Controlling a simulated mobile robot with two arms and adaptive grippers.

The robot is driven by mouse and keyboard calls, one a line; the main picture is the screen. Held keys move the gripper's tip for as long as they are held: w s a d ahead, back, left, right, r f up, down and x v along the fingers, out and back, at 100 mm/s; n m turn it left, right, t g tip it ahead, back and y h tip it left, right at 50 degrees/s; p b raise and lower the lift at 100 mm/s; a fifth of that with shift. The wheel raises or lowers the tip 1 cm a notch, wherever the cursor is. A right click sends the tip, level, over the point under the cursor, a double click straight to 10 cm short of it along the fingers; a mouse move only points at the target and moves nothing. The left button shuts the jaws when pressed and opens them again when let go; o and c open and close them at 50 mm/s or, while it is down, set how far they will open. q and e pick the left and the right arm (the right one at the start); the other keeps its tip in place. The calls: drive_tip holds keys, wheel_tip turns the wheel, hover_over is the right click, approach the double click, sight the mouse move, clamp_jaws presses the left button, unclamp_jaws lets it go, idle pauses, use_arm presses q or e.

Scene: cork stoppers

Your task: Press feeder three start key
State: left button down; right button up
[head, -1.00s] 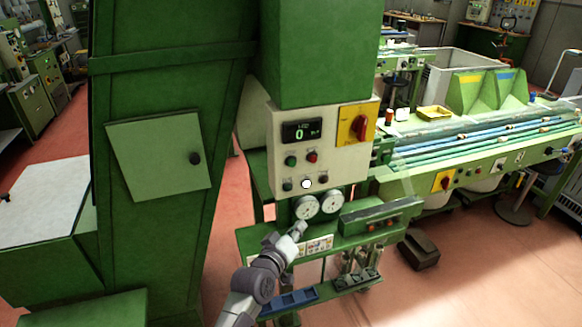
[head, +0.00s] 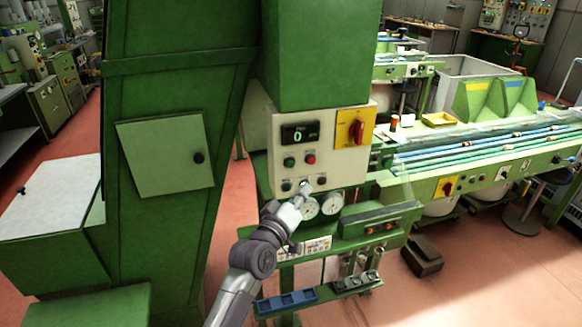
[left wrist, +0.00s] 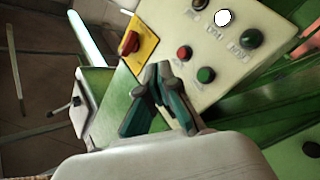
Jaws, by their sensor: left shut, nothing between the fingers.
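A cream control panel (head: 345,170) on the green machine carries a green key (head: 290,162) and a red key (head: 310,159) below a small display (head: 299,134) reading 0. A dark key (head: 286,187) sits in the lower row. Labels are too small to read, so which is the feeder three start key cannot be told. My left gripper (head: 303,187) is shut and empty, its tips over the lower row in the head view. In the left wrist view its shut fingers (left wrist: 157,76) point at the panel beside the green key (left wrist: 206,75) and red key (left wrist: 184,53); contact cannot be told.
A yellow plate with a red rotary switch (head: 356,129) is on the panel's right. Two round gauges (head: 331,202) sit just below the panel. A green cabinet (head: 165,230) stands close on the left. A feed bench with blue-green rods (head: 480,143) extends right.

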sight(291, 164)
use_arm(q)
drive_tip(key=w+a+b, duration=0.1)
drive_tip(key=w+b, duration=0.3)
drive_tip(key=w, duration=0.1)
drive_tip(key=w+a+b, duration=0.1)
drive_tip(key=w+b, duration=0.1)
drive_tip(key=shift+w+a, duration=0.3)
drive_tip(key=shift+w, duration=0.1)
idle(0.9)
drive_tip(key=shift+f, duration=0.1)
drive_tip(key=shift+w+a+b, duration=0.1)
drive_tip(key=shift+w+b, duration=0.3)
